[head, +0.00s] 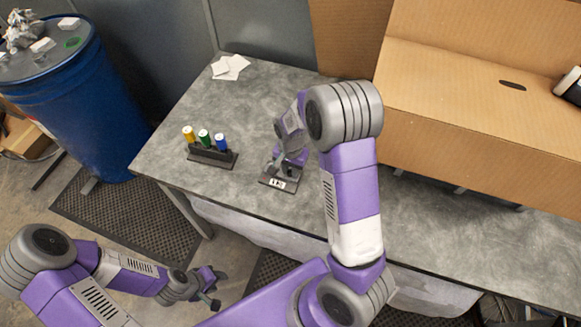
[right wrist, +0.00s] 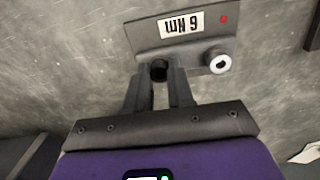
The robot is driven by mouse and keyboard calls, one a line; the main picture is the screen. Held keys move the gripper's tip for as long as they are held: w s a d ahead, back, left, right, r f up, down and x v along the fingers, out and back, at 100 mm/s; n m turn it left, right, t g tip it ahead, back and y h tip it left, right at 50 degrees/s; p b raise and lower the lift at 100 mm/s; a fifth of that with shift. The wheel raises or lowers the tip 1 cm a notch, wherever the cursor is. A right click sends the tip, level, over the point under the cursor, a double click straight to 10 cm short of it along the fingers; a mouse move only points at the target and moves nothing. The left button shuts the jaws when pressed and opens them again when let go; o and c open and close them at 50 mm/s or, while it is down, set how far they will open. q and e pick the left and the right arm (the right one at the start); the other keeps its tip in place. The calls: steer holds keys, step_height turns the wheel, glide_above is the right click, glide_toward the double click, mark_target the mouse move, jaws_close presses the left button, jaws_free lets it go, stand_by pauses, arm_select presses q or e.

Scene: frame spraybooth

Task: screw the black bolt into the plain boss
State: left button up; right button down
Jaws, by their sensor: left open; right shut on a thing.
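A small dark plate (head: 265,180) with a "6 Nm" label lies on the grey table. In the right wrist view the plate (right wrist: 142,36) also has a red dot and a boss (right wrist: 217,62) with a white ring on top. My right gripper (head: 287,166) is over the plate, and in the right wrist view its fingers (right wrist: 160,76) are shut on the black bolt (right wrist: 159,69). The bolt is at the plate's near edge, left of the white-ringed boss. The plain boss is not clear; whether the bolt touches it is hidden. My left gripper (head: 215,289) is open, low in front of the table.
A dark rack (head: 222,158) with yellow, green and blue cylinders stands left of the plate. White papers (head: 230,67) lie at the back. A large cardboard box (head: 475,100) fills the right rear of the table (head: 190,115). A blue drum (head: 85,105) stands at left.

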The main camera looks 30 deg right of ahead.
steer(key=shift+r+m+p, duration=0.1)
steer(key=shift+m+p, duration=0.45)
steer(key=shift+m, duration=0.45)
steer(key=shift+m+p, duration=0.45)
steer(key=shift+m, duration=0.65)
steer(key=c, duration=1.2)
jaws_free()
